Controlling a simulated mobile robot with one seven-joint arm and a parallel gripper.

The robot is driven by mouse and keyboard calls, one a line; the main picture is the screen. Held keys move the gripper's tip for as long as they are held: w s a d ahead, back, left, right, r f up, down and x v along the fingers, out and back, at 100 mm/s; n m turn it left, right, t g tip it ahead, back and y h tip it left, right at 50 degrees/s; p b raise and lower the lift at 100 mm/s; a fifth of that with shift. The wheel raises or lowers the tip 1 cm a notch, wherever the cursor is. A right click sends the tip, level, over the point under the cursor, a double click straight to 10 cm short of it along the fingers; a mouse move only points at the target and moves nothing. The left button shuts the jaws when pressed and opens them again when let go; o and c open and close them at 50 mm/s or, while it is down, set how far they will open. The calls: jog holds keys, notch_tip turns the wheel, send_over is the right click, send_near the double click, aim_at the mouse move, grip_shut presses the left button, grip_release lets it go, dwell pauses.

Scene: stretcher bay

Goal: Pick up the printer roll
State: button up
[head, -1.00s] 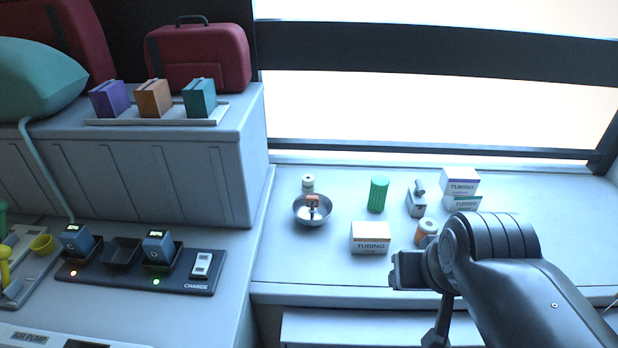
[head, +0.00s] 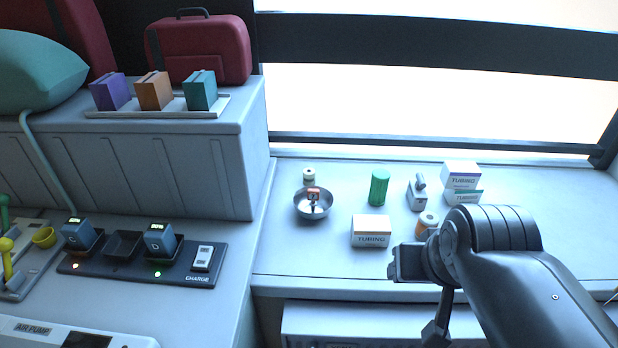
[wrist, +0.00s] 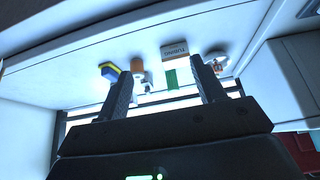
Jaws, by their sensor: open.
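A small cream-white roll with a dark centre (head: 309,175), which looks like the printer roll, stands upright at the back of the counter, just behind a metal bowl (head: 327,208). The bowl hides its lower part. I cannot pick the roll out in the wrist view. My gripper (wrist: 162,68) is open and empty in the wrist view, its two fingers wide apart. In the head view my arm's end is above the counter's front edge, to the right of and nearer than the roll.
A tubing box (head: 370,231), green cylinder (head: 378,188), grey device (head: 417,192), orange container (head: 427,223) and stacked boxes (head: 461,176) stand on the counter. The bowl holds a small orange-and-dark item. A raised cabinet (head: 150,170) borders the counter's left; a window is behind.

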jog(key=w+a+r+n, duration=0.1)
jog(key=w+r+n, duration=0.25)
jog(key=w, duration=0.35)
jog(key=w+a+r+n, duration=0.1)
jog(key=w+r+n, duration=0.1)
jog(key=w+n, duration=0.35)
jog(key=n+g+h, duration=0.2)
jog(key=n+h, duration=0.1)
jog(key=n, duration=1.6)
send_over(307, 172)
jog(key=s+a, duration=0.2)
jog(key=s, duration=0.1)
notch_tip(307, 172, down, 18)
jog(key=x, duration=1.1)
jog(key=shift+a, duration=0.2)
jog(key=c, duration=1.1)
